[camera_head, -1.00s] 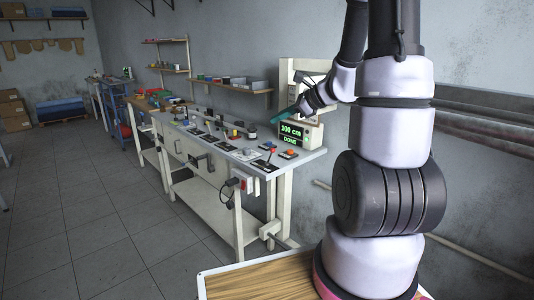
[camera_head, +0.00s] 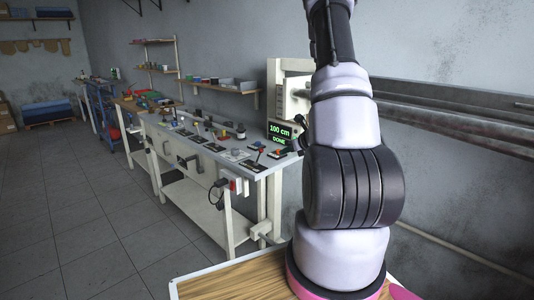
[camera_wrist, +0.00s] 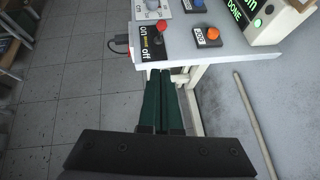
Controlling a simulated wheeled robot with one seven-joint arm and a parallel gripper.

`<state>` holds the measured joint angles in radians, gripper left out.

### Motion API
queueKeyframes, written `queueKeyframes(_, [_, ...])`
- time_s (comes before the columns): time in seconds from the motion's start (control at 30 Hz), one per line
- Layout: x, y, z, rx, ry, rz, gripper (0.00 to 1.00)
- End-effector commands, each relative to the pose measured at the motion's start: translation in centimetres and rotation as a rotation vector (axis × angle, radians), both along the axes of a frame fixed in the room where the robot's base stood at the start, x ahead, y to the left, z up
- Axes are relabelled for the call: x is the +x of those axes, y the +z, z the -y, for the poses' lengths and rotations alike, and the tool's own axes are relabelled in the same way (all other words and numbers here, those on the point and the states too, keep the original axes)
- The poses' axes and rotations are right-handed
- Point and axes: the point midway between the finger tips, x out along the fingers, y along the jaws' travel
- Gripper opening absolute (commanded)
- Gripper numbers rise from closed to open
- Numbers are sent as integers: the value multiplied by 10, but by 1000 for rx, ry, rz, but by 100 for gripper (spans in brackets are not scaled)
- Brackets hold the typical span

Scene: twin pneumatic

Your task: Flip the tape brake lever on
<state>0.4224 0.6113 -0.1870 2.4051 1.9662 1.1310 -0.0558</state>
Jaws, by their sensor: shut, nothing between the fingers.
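A lever with a red knob (camera_wrist: 161,26) stands on a black plate (camera_wrist: 152,46) marked "on" and "off" at the bench corner. No label naming it as the tape brake is readable. It also shows as a small red-tipped lever in the head view (camera_head: 261,152). Which way it leans is hard to tell. My gripper (camera_wrist: 161,74) points toward this plate in the wrist view, its two green fingers together and empty. The fingertips appear just short of the plate in the picture; the true gap is unclear. In the head view my arm hides the gripper.
An orange button (camera_wrist: 212,33) on a black plate sits right of the lever, with a blue button (camera_wrist: 198,3) behind it. A display (camera_head: 281,132) reads "100 cm DONE". The bench (camera_head: 190,150) holds several more controls. Floor in front is clear.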

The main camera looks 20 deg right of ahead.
Motion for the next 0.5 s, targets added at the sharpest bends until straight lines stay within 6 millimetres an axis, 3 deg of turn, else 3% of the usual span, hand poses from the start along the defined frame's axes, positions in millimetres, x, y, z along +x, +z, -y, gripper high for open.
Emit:
queueKeyframes(0.17, [9,-7,-2,0,4,-1,0])
queueKeyframes(0.5, [65,-45,-13,1,3,-1,0])
